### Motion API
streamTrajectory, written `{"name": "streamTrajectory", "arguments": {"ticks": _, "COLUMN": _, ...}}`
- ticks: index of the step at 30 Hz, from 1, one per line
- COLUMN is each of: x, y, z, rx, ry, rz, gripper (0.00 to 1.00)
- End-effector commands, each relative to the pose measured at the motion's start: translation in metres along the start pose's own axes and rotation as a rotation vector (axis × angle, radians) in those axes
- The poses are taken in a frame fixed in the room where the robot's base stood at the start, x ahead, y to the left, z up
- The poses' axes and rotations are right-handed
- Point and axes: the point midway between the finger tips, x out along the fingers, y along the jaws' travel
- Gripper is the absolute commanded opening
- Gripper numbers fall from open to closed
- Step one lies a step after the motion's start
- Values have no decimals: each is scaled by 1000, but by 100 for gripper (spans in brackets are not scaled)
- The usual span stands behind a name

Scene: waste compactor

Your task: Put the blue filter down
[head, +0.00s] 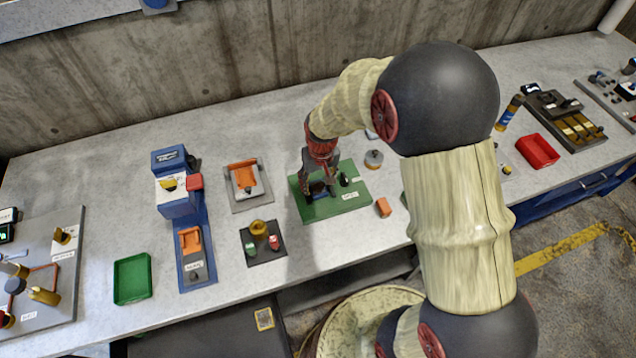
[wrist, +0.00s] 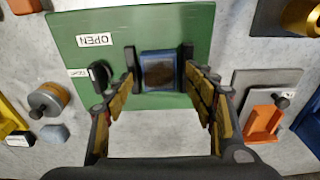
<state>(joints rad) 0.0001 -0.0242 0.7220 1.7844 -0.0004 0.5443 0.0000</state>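The blue filter (wrist: 162,71), a square blue frame with a dark brown middle, sits at the green board (wrist: 215,30) between two upright black brackets. In the head view the green board (head: 310,212) lies on the bench, and the filter (head: 317,188) is partly hidden by my gripper (head: 320,180). In the wrist view my gripper (wrist: 161,82) is open, its yellow-padded fingers spread to either side of the filter. A gap shows between each finger and the filter. Nothing is held between the fingers.
A black knob (wrist: 99,74) and an OPEN label (wrist: 95,40) are on the green board. Near the board in the head view are an orange block (head: 383,207), a round metal weight (head: 373,159) and an orange fixture (head: 244,178). A green tray (head: 133,278) stands left, a red tray (head: 538,151) right.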

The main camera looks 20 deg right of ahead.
Motion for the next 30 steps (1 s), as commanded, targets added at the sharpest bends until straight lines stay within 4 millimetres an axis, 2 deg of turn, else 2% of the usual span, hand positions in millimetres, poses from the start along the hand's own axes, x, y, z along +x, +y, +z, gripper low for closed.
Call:
{"name": "streamTrajectory", "arguments": {"ticks": 3, "x": -29, "y": 0, "z": -2, "rx": 0, "ry": 7, "rz": 0, "gripper": 55}}
{"name": "streamTrajectory", "arguments": {"ticks": 9, "x": -72, "y": 0, "z": -2, "rx": 0, "ry": 7, "rz": 0, "gripper": 55}}
{"name": "streamTrajectory", "arguments": {"ticks": 13, "x": -93, "y": 0, "z": -2, "rx": 0, "ry": 8, "rz": 0, "gripper": 55}}
{"name": "streamTrajectory", "arguments": {"ticks": 20, "x": -114, "y": 0, "z": -2, "rx": 0, "ry": 11, "rz": 0, "gripper": 55}}
{"name": "streamTrajectory", "arguments": {"ticks": 22, "x": -127, "y": 0, "z": 2, "rx": 0, "ry": 23, "rz": 0, "gripper": 55}}
{"name": "streamTrajectory", "arguments": {"ticks": 26, "x": -179, "y": 0, "z": 18, "rx": 0, "ry": 85, "rz": 0, "gripper": 55}}
{"name": "streamTrajectory", "arguments": {"ticks": 30, "x": -247, "y": 0, "z": 61, "rx": 0, "ry": 176, "rz": 0, "gripper": 55}}
